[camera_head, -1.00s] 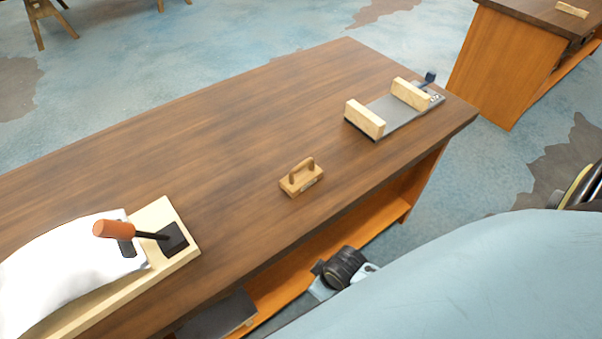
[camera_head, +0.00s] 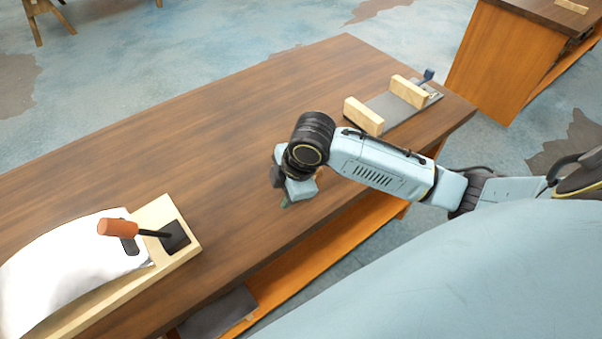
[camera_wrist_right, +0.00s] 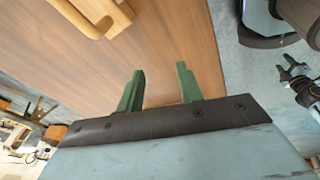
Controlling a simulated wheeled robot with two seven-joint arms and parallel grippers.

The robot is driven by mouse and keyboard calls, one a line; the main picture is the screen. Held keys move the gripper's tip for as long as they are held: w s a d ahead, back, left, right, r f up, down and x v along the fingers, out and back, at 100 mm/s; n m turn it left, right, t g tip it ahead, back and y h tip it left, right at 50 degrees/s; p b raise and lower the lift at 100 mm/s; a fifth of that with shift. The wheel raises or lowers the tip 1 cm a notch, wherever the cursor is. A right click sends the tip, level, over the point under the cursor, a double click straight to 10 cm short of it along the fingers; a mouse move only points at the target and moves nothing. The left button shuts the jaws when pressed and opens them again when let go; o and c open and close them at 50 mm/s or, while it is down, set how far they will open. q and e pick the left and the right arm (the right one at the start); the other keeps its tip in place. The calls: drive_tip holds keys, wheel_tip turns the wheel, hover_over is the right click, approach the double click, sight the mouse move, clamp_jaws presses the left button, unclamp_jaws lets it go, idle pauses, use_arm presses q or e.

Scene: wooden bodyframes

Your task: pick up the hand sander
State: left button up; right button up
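The hand sander, a light wooden block with a raised handle, shows at the top left of the right wrist view (camera_wrist_right: 100,14), partly cut off by the frame edge. In the head view my right arm hides most or all of it. My right gripper (camera_head: 287,204) is low over the workbench (camera_head: 215,120) at the sander's place. In the right wrist view my right gripper (camera_wrist_right: 160,75) has its two green fingers apart with nothing between them; the sander is beyond and left of the fingertips. My left gripper (camera_wrist_right: 290,67) shows small at the right edge there, its green fingers apart.
A grey fixture (camera_head: 390,110) with two wooden blocks stands at the bench's far right end. An orange-handled clamp (camera_head: 118,228) and a white curved piece (camera_head: 65,265) on a pale board are at the left. The middle of the bench top is clear.

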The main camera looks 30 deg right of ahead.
drive_tip(key=w+d+r+n+g+h, duration=0.15)
drive_tip(key=w+d+r+n, duration=0.3)
drive_tip(key=d+r, duration=0.45)
drive_tip(key=shift+t, duration=0.25)
drive_tip(key=x, duration=0.2)
drive_tip(key=d+x, duration=0.1)
drive_tip(key=x, duration=0.2)
drive_tip(key=w+b+x, duration=0.1)
drive_tip(key=x, duration=0.2)
drive_tip(key=shift+d+f, duration=0.2)
drive_tip(key=shift+d, duration=0.1)
drive_tip(key=shift+s+b+x, duration=0.15)
drive_tip(key=shift+b+x, duration=0.1)
drive_tip(key=shift+x, duration=1.05)
drive_tip(key=shift+s+b+x, duration=0.1)
drive_tip(key=shift+b+x, duration=0.1)
drive_tip(key=shift+x, duration=1.15)
drive_tip(key=shift+a, duration=0.2)
drive_tip(key=shift+c, duration=0.5)
clamp_jaws()
